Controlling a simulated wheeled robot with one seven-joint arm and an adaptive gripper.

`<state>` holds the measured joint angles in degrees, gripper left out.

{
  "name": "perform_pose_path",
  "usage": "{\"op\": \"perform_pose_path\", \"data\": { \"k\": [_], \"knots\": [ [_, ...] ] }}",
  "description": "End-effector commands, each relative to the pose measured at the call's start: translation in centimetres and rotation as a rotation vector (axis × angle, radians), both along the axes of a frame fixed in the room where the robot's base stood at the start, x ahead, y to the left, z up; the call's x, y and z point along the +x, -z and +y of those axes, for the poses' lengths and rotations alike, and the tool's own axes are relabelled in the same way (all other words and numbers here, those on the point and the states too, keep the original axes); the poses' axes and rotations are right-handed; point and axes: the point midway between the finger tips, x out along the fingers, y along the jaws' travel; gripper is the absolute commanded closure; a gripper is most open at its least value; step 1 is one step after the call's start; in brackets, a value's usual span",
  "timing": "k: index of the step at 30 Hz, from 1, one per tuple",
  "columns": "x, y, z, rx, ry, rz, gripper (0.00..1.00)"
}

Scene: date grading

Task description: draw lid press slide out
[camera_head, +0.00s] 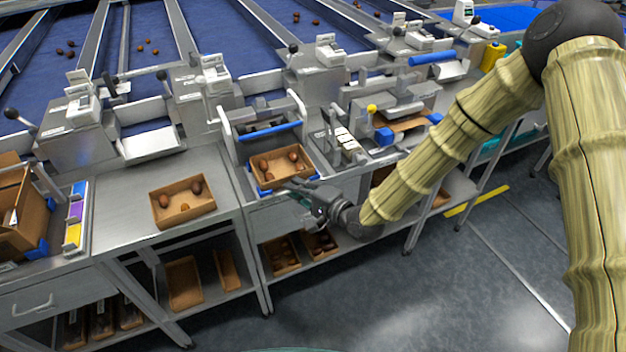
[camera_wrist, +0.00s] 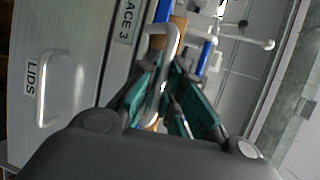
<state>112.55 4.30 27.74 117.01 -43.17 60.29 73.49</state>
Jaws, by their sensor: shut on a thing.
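The lid press (camera_head: 262,108) stands on the grey bench in the head view, with a grey frame and a blue bar. A brown tray (camera_head: 259,176) with a few dates sits at its front, on the blue slide (camera_head: 264,191). My gripper (camera_head: 300,188) is at the bench's front edge, beside the tray's near right corner. In the wrist view, my gripper (camera_wrist: 167,103) has its teal-padded fingers shut on a pale metal loop handle (camera_wrist: 177,45). The fingers hide part of the handle. The brown tray edge and blue slide parts show behind it.
A drawer front marked LIDS (camera_wrist: 50,120) with its own handle is left in the wrist view. Another tray with dates (camera_head: 182,218) lies on the left bench. The floor (camera_head: 450,270) at right is open.

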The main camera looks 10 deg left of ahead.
Motion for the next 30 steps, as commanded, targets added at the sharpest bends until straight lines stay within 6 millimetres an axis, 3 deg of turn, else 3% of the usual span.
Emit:
{"op": "perform_pose_path", "data": {
  "k": [14, 15, 17, 30],
  "knots": [
    [-0.91, 0.08, 0.43, -0.002, -0.014, 0.002, 1.0],
    [-0.93, 0.1, 0.43, -0.002, -0.014, 0.002, 0.9],
    [-0.94, 0.11, 0.42, -0.002, -0.014, 0.002, 0.82],
    [-1.2, -0.13, -0.13, 0.0, -0.014, 0.002, 0.82]
  ]
}}
